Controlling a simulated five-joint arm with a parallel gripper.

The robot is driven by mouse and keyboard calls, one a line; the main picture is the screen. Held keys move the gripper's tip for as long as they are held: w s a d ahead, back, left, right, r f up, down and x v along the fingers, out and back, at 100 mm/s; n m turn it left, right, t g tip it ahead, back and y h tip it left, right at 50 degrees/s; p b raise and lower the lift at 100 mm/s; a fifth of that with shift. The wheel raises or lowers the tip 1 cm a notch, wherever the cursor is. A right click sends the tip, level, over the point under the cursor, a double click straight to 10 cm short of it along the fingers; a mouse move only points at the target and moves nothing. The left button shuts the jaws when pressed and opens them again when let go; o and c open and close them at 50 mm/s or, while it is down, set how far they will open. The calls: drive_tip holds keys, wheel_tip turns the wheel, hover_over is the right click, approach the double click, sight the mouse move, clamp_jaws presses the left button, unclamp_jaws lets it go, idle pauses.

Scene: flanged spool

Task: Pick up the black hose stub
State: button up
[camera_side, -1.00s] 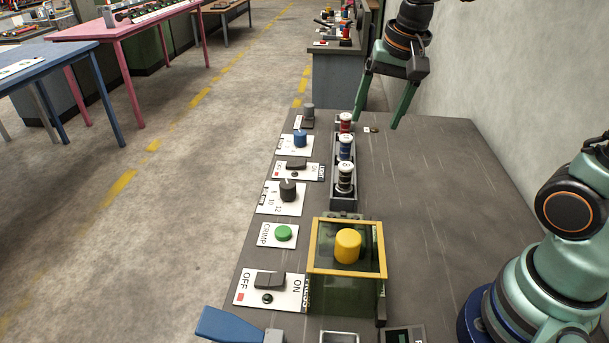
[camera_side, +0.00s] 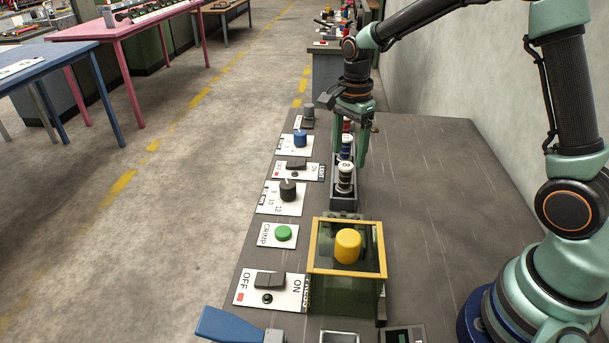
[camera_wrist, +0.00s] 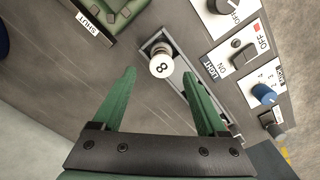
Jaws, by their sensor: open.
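The black hose stub (camera_side: 345,178), a dark upright spool with pale flanges, stands at the near end of a narrow grey rack (camera_side: 344,204) in the side view. In the wrist view its white top marked 8 (camera_wrist: 161,67) shows close to the line between my fingertips. My gripper (camera_side: 349,150) is open and empty, pointing down over the rack; in the wrist view (camera_wrist: 159,74) its two green fingers are spread wide. I cannot tell how far above the stub the tips are.
A yellow-framed box (camera_side: 316,272) with a yellow knob is nearer. Switch panels line the left edge. The bench at right is clear.

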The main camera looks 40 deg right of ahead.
sight(346, 165)
drive_tip(key=shift+w+a+f, duration=0.1)
drive_tip(key=shift+f, duration=3)
clamp_jaws()
drive_tip(key=shift+r, duration=0.1)
